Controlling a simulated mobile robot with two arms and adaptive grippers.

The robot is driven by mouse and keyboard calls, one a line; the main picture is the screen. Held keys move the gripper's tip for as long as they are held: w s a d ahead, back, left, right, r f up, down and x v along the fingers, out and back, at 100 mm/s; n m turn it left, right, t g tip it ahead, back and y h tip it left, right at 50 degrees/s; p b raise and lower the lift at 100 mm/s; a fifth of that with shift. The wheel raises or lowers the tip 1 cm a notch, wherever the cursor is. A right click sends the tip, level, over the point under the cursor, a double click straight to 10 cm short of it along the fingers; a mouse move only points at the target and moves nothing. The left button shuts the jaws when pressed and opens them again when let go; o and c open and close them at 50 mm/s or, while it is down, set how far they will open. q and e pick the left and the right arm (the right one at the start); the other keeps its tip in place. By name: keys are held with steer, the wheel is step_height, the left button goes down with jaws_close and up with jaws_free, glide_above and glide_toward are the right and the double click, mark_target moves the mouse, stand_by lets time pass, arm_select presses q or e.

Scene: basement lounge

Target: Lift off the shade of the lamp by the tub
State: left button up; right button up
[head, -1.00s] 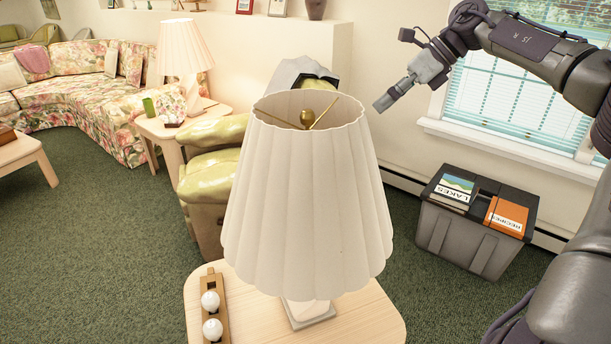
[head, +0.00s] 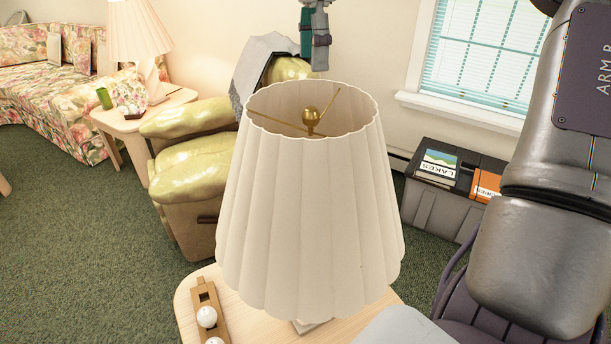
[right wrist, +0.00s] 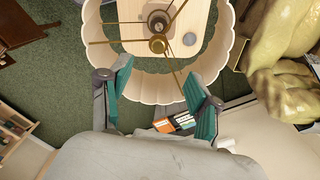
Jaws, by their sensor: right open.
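The near lamp has a cream pleated shade (head: 310,210) with a scalloped rim and brass spokes meeting at a round brass finial (head: 311,116). A bit of its pale base (head: 312,326) shows below on a light wood table (head: 250,310). The dark grey tub (head: 430,208) stands behind it to the right. My right gripper (head: 313,52) is open and empty, above and beyond the shade's far rim. In the right wrist view its teal-padded fingers (right wrist: 158,75) overlap the shade's rim (right wrist: 150,88) on either side, apparently above it. My left gripper is out of view.
A wooden holder with white balls (head: 207,305) sits on the table's left. A yellow-green armchair (head: 190,165) stands close behind the shade. A second lamp (head: 140,30) is on a side table by the floral sofa. Books lie on the tub.

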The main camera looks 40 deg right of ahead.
glide_above(309, 108)
steer(key=f, duration=0.3)
steer(key=d+f, duration=0.1)
steer(key=f, duration=0.2)
steer(key=f+p, duration=0.1)
steer(key=shift+s+a+f, duration=0.1)
steer(key=shift+a+f, duration=0.3)
step_height(309, 108, down, 2)
steer(key=shift+a+f, duration=0.1)
steer(key=shift+f, duration=0.55)
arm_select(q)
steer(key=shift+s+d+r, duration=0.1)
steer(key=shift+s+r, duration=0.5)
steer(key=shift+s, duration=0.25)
arm_select(e)
jaws_close()
